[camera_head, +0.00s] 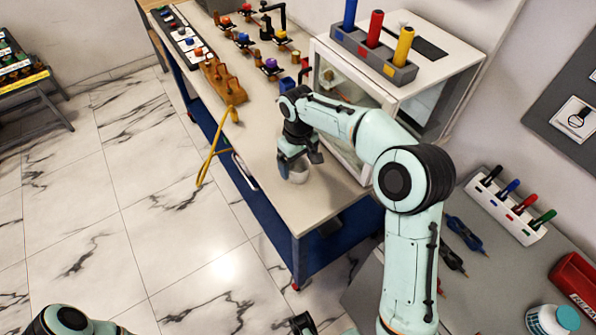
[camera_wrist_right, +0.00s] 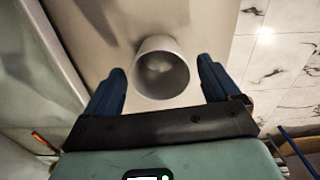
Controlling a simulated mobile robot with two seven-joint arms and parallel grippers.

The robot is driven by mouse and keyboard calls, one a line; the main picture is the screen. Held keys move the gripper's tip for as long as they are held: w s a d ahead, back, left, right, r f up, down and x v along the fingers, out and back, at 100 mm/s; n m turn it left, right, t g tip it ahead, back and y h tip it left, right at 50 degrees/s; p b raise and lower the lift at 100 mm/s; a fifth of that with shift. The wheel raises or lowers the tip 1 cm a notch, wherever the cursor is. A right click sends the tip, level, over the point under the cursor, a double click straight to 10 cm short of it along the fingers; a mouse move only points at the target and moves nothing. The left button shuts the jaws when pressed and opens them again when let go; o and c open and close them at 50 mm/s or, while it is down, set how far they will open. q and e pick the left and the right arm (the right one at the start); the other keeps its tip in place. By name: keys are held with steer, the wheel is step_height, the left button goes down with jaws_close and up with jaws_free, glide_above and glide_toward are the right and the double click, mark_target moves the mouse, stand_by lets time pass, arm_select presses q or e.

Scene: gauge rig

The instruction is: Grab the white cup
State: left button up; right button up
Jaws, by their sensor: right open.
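The white cup (camera_wrist_right: 161,70) stands on the table and shows between the two blue fingers of my right gripper (camera_wrist_right: 162,85) in the right wrist view. The fingers are open, one on each side of the cup, with a visible gap on both sides. In the head view the cup (camera_head: 297,174) is partly hidden under my right gripper (camera_head: 300,160), near the table's front end. My left gripper cannot be made out for sure; only parts of my body show at the bottom edge.
The table (camera_head: 262,130) carries a wooden rack (camera_head: 222,82) and several small coloured parts farther back. A yellow cable (camera_head: 212,155) hangs over the left edge.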

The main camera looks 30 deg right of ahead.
mark_target(298, 170)
step_height(298, 170, down, 2)
steer(key=shift+f, duration=0.25)
steer(key=c, duration=1)
steer(key=shift+r, duration=0.1)
